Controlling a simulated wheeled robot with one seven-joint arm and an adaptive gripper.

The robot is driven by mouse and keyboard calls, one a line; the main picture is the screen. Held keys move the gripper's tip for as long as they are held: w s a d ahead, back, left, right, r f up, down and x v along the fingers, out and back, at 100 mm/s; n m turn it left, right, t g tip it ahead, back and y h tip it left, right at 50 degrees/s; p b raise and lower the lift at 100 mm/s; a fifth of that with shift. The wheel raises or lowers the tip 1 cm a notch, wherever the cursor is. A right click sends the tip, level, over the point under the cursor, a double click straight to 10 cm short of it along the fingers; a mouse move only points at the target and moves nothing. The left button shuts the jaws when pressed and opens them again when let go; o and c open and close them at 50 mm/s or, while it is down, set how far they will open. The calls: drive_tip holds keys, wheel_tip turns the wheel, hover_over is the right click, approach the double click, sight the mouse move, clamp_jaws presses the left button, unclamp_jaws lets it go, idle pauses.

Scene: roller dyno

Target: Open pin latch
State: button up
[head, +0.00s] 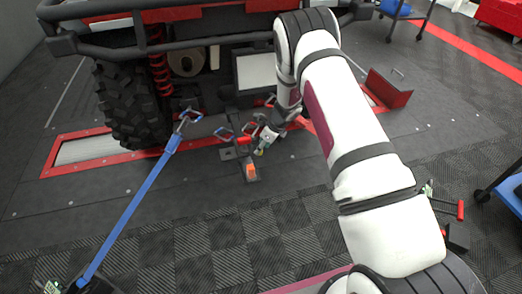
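My gripper (263,148) is at the end of my white arm, low in front of the vehicle, near the middle of the view. It is small and partly hidden by my wrist, so I cannot tell whether its fingers are open or shut. Small red and blue fittings (243,139) sit just left of it, close to a dark floor anchor. An orange piece (251,172) is on a dark strip just below the gripper, apart from it. I cannot make out which of these parts is the pin latch, or any contact.
An off-road vehicle with a large tyre (130,103) stands behind. A blue bar (130,210) runs from the front left floor to a hook near the vehicle. Red-framed rollers (95,150) lie left; a red flap (389,88) stands right. Checkered floor in front is mostly clear.

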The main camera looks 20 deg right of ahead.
drive_tip(key=shift+w+a+f, duration=0.2)
drive_tip(key=shift+f, duration=0.45)
clamp_jaws()
drive_tip(key=shift+d, duration=0.15)
